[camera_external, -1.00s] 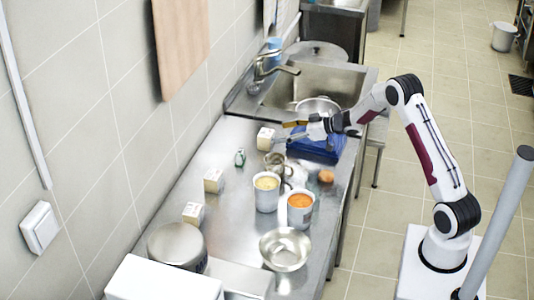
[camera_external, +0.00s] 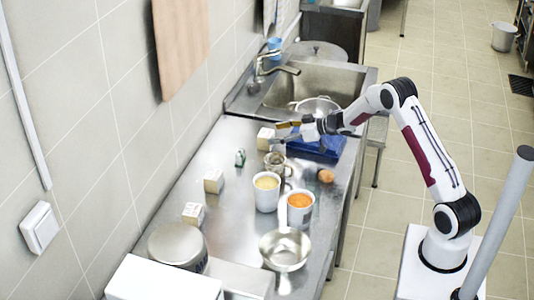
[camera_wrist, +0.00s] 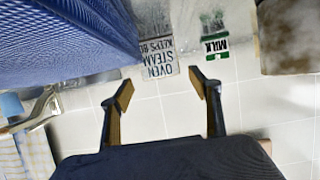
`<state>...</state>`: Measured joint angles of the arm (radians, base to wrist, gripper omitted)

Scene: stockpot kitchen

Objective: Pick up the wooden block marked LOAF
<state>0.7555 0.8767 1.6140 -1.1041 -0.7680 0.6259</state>
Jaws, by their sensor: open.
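Three pale blocks stand on the steel counter in the external view: a far block (camera_external: 265,138), a middle block (camera_external: 213,181) and a near block (camera_external: 193,213). Their markings are too small to read there, so I cannot tell which is LOAF. My gripper (camera_external: 284,132) is just right of the far block, its fingers pointing left towards it. In the wrist view my gripper (camera_wrist: 165,92) is open, with nothing seen between the fingertips. No LOAF marking shows in the wrist view.
A blue tray (camera_external: 331,155) lies under my wrist, with a metal pot (camera_external: 317,106) behind. A yellow-filled pot (camera_external: 266,184), an orange-filled pot (camera_external: 300,200) and a metal jug (camera_external: 274,161) stand nearer.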

